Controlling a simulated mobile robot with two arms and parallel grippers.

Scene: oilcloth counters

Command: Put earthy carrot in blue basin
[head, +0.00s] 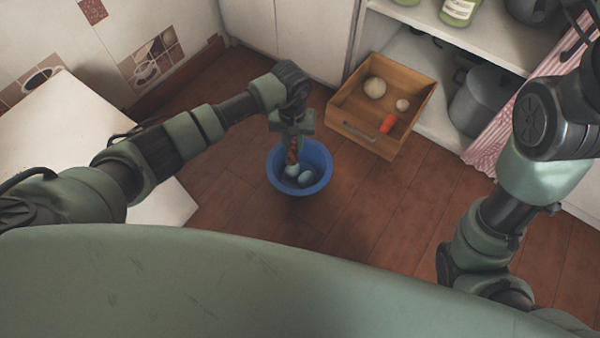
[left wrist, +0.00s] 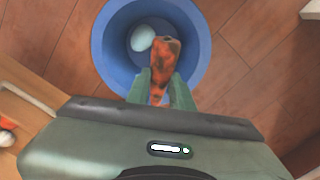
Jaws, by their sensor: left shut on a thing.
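The earthy carrot (left wrist: 165,62), orange with dark dirt patches, is between the fingers of my left gripper (left wrist: 165,88), which is shut on it. In the head view the left gripper (head: 292,135) points down over the blue basin (head: 322,158), and the carrot (head: 292,152) hangs at the basin's opening. The blue basin (left wrist: 110,62) also shows below the carrot in the left wrist view. Pale roundish things (head: 305,177) lie inside the basin. I cannot tell whether the carrot touches them. My right arm is at the right, but its gripper is not in view.
An open wooden drawer (head: 352,101) right of the basin holds a clean orange carrot (head: 388,123) and two pale round vegetables. Shelves with a grey pot (head: 478,103) stand behind it. A white surface (head: 60,130) is at the left. The wooden floor around the basin is clear.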

